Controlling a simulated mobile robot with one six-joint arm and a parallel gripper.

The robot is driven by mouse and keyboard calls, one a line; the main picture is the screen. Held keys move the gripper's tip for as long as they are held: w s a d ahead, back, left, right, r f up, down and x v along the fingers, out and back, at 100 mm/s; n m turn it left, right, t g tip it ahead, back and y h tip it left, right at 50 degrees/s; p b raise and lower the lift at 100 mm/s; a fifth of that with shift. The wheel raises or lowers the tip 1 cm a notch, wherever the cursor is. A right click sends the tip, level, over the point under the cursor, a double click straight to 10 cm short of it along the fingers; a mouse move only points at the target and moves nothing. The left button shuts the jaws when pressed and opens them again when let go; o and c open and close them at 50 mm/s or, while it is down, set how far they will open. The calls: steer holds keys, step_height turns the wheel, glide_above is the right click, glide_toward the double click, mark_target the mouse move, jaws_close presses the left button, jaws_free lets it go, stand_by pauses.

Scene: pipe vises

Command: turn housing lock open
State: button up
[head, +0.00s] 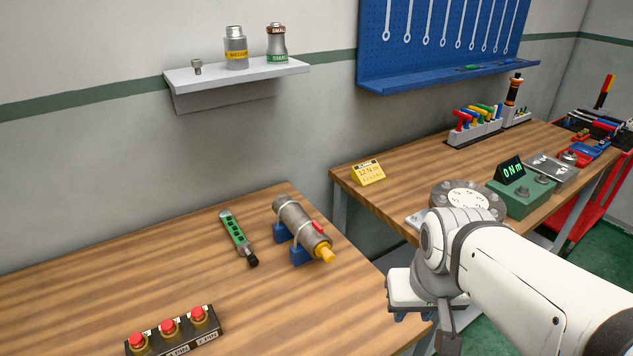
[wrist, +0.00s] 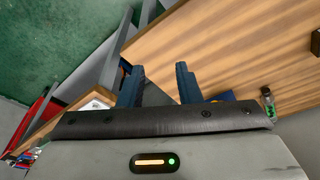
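The housing is a grey cylinder (head: 299,226) lying on blue supports on the left table. A red lever (head: 319,226), which looks like the lock, sits on its right side. A yellow tip (head: 324,252) sticks out of its near end. My gripper (head: 413,316) hangs past the right edge of that table, to the right of the housing and apart from it. In the wrist view my gripper (wrist: 159,68) has its two blue fingers spread with nothing between them.
A green handheld tool (head: 237,237) lies left of the housing. A box with several red buttons (head: 170,328) stands at the front. The right workbench holds a yellow torque card (head: 367,172), a round flange (head: 467,200) and a green meter (head: 521,192). A shelf (head: 237,72) hangs above.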

steer(key=shift+d, duration=0.1)
steer(key=n+g+p, duration=0.1)
steer(key=n+g, duration=0.2)
steer(key=n, duration=0.3)
glide_toward(318, 224)
steer(key=shift+s+d+f, duration=0.2)
steer(key=shift+s+d, duration=0.05)
steer(key=shift+s, duration=0.15)
steer(key=shift+w+a+f+n, duration=0.1)
steer(key=shift+w+a+n, duration=0.15)
steer(key=shift+n, duration=0.05)
steer(key=shift+a+f, duration=0.1)
steer(key=shift+f, duration=0.2)
step_height(318, 224, down, 7)
steer(key=shift+f+p, duration=0.1)
steer(key=shift+p, duration=0.2)
